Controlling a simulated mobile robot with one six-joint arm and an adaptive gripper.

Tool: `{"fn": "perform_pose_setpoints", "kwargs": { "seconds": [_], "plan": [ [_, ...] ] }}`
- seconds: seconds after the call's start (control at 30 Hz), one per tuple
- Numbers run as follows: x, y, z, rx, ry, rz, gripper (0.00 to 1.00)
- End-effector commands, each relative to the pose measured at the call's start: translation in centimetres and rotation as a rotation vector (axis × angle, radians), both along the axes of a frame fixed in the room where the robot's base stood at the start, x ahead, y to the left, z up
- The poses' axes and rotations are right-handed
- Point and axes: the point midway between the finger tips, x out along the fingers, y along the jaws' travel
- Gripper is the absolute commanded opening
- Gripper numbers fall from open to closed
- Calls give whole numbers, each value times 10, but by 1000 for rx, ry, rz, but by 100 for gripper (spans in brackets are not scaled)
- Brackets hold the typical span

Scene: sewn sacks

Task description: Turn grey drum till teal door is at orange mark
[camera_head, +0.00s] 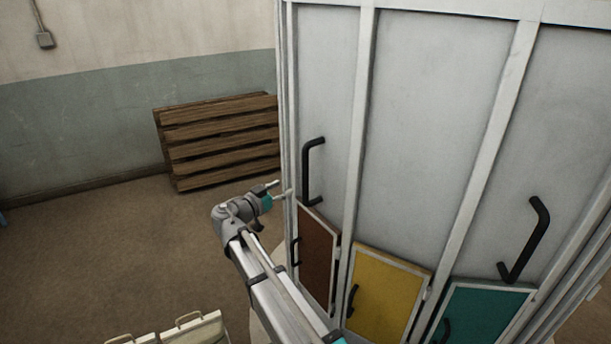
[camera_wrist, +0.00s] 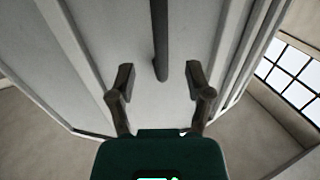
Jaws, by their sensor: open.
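The grey drum (camera_head: 430,120) stands tall at the right of the head view, with flat panels and pale ribs. The teal door (camera_head: 482,315) is low on it at the right, partly cut off by the bottom edge. A black bar handle (camera_head: 306,172) is on the left panel. My gripper (camera_head: 281,188) is open beside that panel, just left of the handle. In the wrist view, a dark handle bar (camera_wrist: 159,40) comes down between and beyond my open fingers (camera_wrist: 160,82), apparently not touched. I see no orange mark in either view.
A brown door (camera_head: 317,258) and a yellow door (camera_head: 388,295) sit left of the teal one. Another black handle (camera_head: 527,240) is on the right panel. A wooden pallet (camera_head: 220,140) leans on the wall. Pale cases (camera_head: 190,330) stand front left. The floor between is clear.

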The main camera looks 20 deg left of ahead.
Motion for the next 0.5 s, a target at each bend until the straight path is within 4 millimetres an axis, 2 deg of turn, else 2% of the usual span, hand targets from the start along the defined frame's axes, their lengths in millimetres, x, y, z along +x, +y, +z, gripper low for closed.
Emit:
{"fn": "perform_pose_setpoints", "kwargs": {
  "seconds": [0.5],
  "plan": [
    [72, -31, 0, 0, 0, -1, 65]
  ]
}}
